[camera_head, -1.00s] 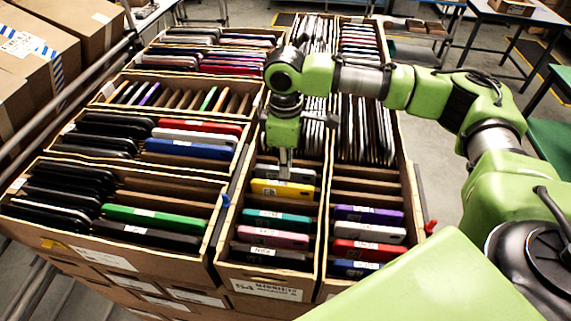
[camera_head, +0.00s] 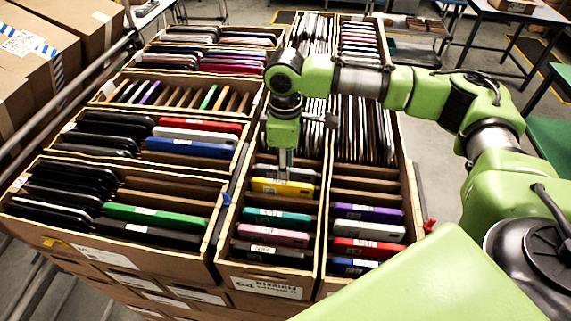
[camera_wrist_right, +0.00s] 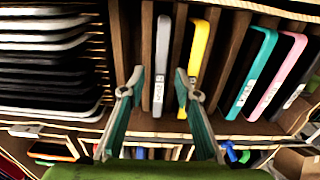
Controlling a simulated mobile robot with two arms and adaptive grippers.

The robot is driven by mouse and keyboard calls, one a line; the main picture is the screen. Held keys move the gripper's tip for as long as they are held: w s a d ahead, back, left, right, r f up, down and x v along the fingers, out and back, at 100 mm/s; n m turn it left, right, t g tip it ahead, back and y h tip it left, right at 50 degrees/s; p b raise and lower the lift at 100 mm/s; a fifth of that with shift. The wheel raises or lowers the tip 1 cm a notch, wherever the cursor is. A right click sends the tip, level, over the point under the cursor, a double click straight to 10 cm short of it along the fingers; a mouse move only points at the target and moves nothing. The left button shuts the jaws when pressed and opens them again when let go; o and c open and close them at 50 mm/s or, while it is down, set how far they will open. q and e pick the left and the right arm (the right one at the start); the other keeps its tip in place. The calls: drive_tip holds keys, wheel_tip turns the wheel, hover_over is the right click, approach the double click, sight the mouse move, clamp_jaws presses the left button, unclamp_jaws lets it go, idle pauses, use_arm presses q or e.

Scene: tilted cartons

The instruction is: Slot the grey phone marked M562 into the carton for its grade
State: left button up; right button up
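A grey phone (camera_head: 300,172) stands on edge in a slot of the middle front carton (camera_head: 322,215), just behind the yellow phone (camera_head: 300,188). My right gripper (camera_head: 284,177) points down at these phones. In the right wrist view the fingers of my right gripper (camera_wrist_right: 157,78) are open, with the grey phone (camera_wrist_right: 161,62) between them and a gap on its left. The right fingertip is close to the yellow phone (camera_wrist_right: 199,52); I cannot tell whether they touch. The marking M562 cannot be read. My left gripper is out of view.
Teal (camera_head: 277,218), pink (camera_head: 272,236) and black phones stand nearer in the same carton. The right carton (camera_head: 413,190) holds purple, white, red and blue phones, with empty slots behind. The left front carton (camera_head: 228,190) holds black and green phones and has free slots.

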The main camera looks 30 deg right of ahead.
drive_tip(key=shift+r, duration=0.1)
wheel_tip(320, 180, up, 12)
idle(0.6)
wheel_tip(320, 180, up, 7)
drive_tip(key=p, duration=0.2)
drive_tip(key=shift+p, duration=0.3)
drive_tip(key=shift+a+f, duration=0.1)
drive_tip(key=shift+f, duration=0.1)
idle(0.6)
